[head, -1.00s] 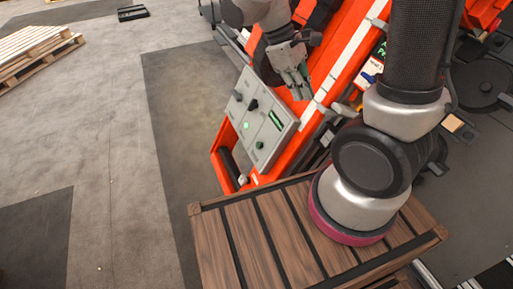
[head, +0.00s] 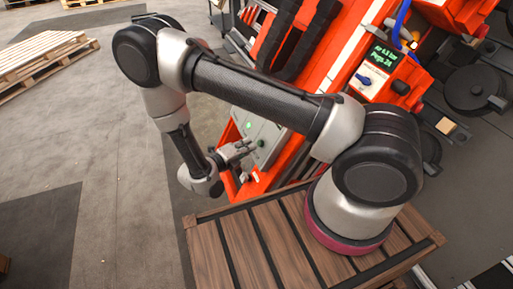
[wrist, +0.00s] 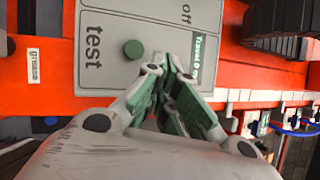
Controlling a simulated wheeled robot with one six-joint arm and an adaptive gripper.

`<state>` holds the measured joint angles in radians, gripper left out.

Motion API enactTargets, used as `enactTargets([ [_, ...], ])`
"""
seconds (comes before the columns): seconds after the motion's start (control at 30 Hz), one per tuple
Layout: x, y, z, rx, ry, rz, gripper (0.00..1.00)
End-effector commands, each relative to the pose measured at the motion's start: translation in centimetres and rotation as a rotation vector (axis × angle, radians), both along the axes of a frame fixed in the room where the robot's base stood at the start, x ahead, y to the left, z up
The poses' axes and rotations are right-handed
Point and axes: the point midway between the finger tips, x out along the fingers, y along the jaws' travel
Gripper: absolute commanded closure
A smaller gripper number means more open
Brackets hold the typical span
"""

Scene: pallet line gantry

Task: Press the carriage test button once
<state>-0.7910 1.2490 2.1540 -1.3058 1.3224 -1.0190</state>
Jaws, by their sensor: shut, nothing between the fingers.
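The grey control panel (head: 268,131) is partly hidden by my arm in the head view; it also shows in the wrist view (wrist: 105,25). In the wrist view a round dark green button (wrist: 134,49) sits beside the printed word "test" (wrist: 94,47). My gripper (wrist: 168,68) is shut and empty. Its fingertips appear just below and right of the button in that view; whether they touch the panel I cannot tell. In the head view my gripper (head: 246,146) is at the panel's lower left side.
A small display (wrist: 203,48) and an "off" label (wrist: 186,13) are near the fingers. Orange frame (wrist: 45,62) surrounds the panel, with a "grease" label (wrist: 34,67). A slatted wooden platform (head: 232,236) lies below. A second box with a blue knob (head: 364,80) stands to the right.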

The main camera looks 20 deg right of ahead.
Motion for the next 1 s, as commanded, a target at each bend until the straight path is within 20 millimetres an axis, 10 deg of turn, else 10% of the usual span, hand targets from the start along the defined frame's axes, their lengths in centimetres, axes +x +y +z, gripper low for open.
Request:
enactTargets([
  [0.3, 5.4, 6.0, 0.2, -0.274, 0.322, 0.347, 1.0],
  [1.0, 5.3, 4.6, -0.2, -0.335, 0.396, 0.353, 1.0],
])
